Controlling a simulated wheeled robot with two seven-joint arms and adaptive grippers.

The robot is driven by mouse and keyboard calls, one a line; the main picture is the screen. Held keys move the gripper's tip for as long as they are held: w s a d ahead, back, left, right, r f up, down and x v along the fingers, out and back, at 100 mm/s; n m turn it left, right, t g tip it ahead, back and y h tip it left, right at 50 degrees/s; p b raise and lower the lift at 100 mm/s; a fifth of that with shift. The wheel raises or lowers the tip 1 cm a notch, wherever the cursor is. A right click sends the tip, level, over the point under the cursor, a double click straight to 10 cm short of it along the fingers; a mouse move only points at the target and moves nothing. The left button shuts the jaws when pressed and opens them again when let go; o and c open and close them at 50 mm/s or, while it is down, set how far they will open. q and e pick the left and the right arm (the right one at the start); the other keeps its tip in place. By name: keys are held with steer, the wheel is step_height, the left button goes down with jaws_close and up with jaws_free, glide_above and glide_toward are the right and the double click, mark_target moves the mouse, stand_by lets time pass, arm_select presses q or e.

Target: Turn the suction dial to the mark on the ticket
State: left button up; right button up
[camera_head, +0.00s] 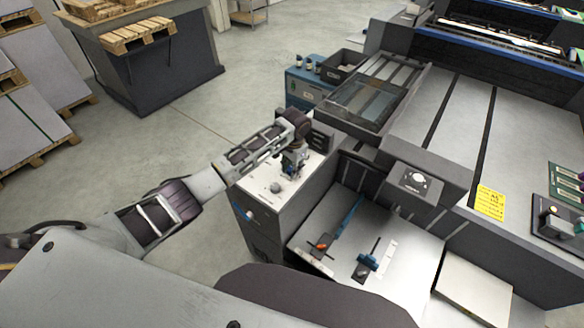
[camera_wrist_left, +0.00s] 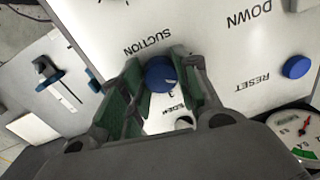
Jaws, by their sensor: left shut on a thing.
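The blue suction dial (camera_wrist_left: 160,74) shows in the left wrist view under the printed word SUCTION on a white panel (camera_wrist_left: 215,30). My left gripper (camera_wrist_left: 165,80) is shut on the dial, with one green-lined finger on each side of it. In the head view my left gripper (camera_head: 293,163) points down onto the white top of a grey cabinet (camera_head: 262,200) and hides the dial there. A yellow ticket (camera_head: 490,202) lies on the press at the right; its print is too small to read. My right gripper is not in view.
A blue RESET button (camera_wrist_left: 295,67) and a round gauge (camera_wrist_left: 297,130) with a red needle sit near the dial. A pale board with orange and blue clamps (camera_head: 367,262) lies right of the cabinet. A blue box (camera_head: 305,84) stands behind it.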

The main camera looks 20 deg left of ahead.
mark_target(289, 170)
arm_select(q)
steer(key=m, duration=0.4)
steer(key=shift+m, duration=0.4)
steer(key=m, duration=0.5)
steer(key=shift+a+h, duration=0.1)
steer(key=shift+h, duration=0.2)
steer(key=m, duration=0.5)
steer(key=shift+m, duration=0.3)
steer(key=shift+m+h, duration=0.3)
steer(key=shift+m, duration=1.9)
steer(key=o, duration=1)
steer(key=shift+s+a+r, duration=0.1)
steer(key=shift+r, duration=1.9)
steer(key=shift+s+a+r, duration=0.1)
steer(key=shift+r, duration=1.9)
steer(key=shift+s+a+r, duration=0.1)
steer(key=shift+r, duration=1.9)
